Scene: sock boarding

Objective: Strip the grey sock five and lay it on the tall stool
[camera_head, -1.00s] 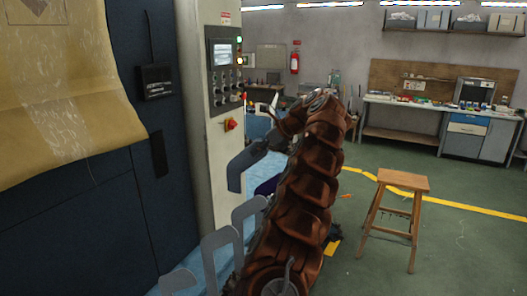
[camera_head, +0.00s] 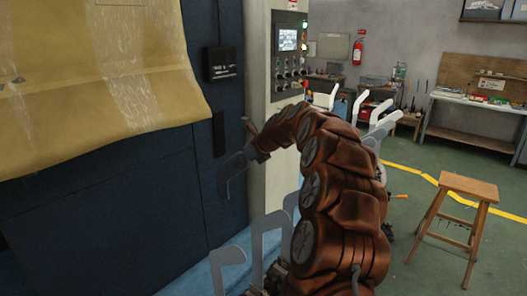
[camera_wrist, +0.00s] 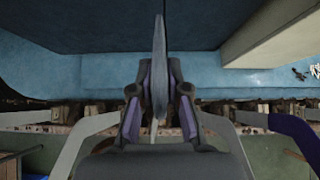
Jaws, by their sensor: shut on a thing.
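My gripper (camera_head: 255,153) is at the end of my raised brown arm, in front of the dark blue machine. It is shut on a grey sock (camera_head: 233,176), which hangs below and to the left of the fingers, clear of the boards. In the wrist view the sock (camera_wrist: 159,68) shows edge-on between the fingers of my gripper (camera_wrist: 159,108). The tall stool (camera_head: 469,187) is wooden and stands on the green floor at the right of the head view. Its seat top is bare.
Pale leg-shaped boards (camera_head: 265,245) stand at the lower left, with more white boards (camera_head: 325,99) behind my arm. A purple sock (camera_wrist: 293,132) is on a board at the right of the wrist view. A workbench (camera_head: 470,103) stands at the back right. Open floor surrounds the stool.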

